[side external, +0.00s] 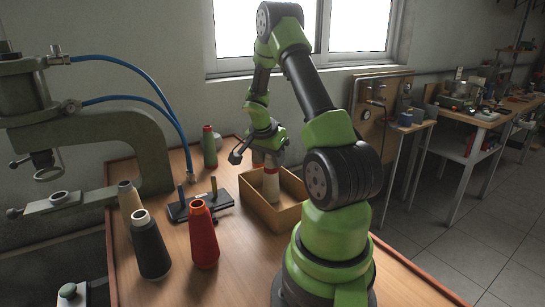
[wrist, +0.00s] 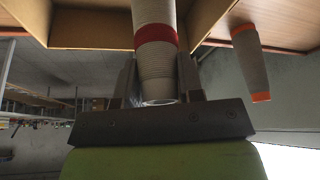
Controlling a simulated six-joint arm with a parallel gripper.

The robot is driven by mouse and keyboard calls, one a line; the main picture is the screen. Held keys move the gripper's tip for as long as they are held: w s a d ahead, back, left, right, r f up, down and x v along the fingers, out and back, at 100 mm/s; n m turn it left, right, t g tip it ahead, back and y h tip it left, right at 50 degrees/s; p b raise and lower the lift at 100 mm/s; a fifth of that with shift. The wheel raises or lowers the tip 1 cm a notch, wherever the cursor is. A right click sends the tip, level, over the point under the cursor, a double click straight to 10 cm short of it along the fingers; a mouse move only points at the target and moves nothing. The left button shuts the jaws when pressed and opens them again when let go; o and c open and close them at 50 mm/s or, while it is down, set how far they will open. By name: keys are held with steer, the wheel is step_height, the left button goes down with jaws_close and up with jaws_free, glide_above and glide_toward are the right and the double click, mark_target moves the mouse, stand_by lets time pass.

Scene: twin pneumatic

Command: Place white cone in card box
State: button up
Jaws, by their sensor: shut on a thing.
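The white cone (side external: 270,184) stands about upright inside the open card box (side external: 262,213), with its lower part below the box rim. In the wrist view the cone (wrist: 156,58) is pale and ribbed with a dark red band. My gripper (side external: 268,160) is over the box, pointing down. In the wrist view my gripper (wrist: 157,80) has its two fingers shut on the cone's narrow end. Walls of the card box (wrist: 92,30) show around the cone. I cannot tell whether the cone's base touches the box floor.
A grey-green cone (side external: 209,150) stands behind the box to the left. A red cone (side external: 203,238), a black cone (side external: 150,248) and a beige cone (side external: 128,200) stand at the front left. A black fixture (side external: 200,206) lies left of the box, near the press (side external: 100,135) with blue hoses.

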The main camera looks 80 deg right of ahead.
steer(key=o, duration=1.1)
steer(key=w+a+r+n+t, duration=0.2)
steer(key=w+a+r+n, duration=0.2)
steer(key=a+r, duration=0.9)
steer(key=s+a+r+n+t+y, duration=0.2)
steer(key=a+r+n+t+y, duration=0.1)
steer(key=a+n, duration=0.4)
steer(key=s+a+r+n+t+y, duration=0.3)
steer(key=a+n, duration=0.4)
steer(key=a, duration=0.6)
steer(key=shift+s+a+r+n+t, duration=0.3)
steer(key=shift+s+a+r+t, duration=0.1)
steer(key=shift+r+t, duration=0.15)
